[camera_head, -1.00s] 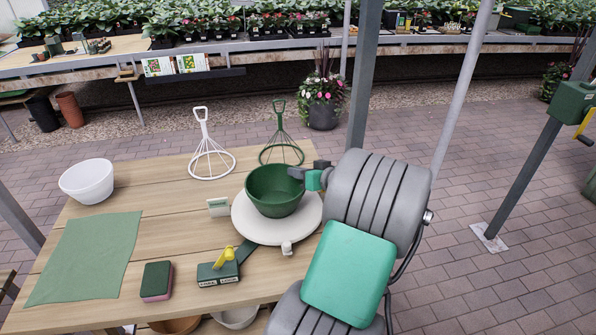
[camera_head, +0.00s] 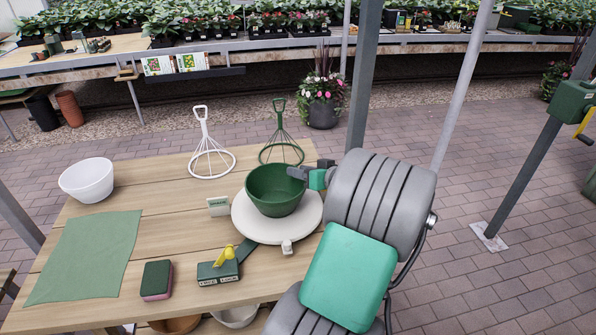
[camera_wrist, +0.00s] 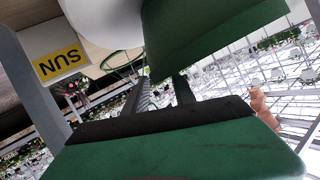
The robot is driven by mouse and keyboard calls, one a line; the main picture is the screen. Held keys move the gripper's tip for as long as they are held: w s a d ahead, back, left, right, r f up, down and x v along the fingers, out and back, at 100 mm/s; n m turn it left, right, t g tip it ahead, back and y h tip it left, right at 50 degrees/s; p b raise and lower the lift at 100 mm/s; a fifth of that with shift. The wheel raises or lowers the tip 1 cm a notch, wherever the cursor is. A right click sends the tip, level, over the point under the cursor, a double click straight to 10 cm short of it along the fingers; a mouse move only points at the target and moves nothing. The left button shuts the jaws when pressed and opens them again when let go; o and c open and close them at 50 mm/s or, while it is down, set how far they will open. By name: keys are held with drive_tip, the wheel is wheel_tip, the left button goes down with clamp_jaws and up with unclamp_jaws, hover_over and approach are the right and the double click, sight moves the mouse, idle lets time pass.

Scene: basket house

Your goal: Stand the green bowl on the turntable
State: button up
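The green bowl (camera_head: 272,192) stands upright on the round white turntable (camera_head: 262,232), a little toward its back. The bowl's wall also fills the upper right of the wrist view (camera_wrist: 215,30), with part of the white turntable (camera_wrist: 105,22) to its left. My gripper (camera_head: 297,173) is at the bowl's right rim. In the wrist view its two dark fingers (camera_wrist: 165,88) are apart, with a gap between them, and their tips are close to the bowl's edge. Whether they still touch the rim is hard to see.
A small white card (camera_head: 219,206) and a yellow-handled lever box (camera_head: 218,270) stand beside the turntable. White (camera_head: 208,158) and green (camera_head: 281,150) wire cones stand behind it. A white bowl (camera_head: 87,180), green cloth (camera_head: 85,257) and sponge (camera_head: 157,280) lie left. The middle-left tabletop is clear.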

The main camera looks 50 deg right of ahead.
drive_tip(key=v, duration=1)
drive_tip(key=shift+s, duration=0.35)
drive_tip(key=shift+r, duration=0.1)
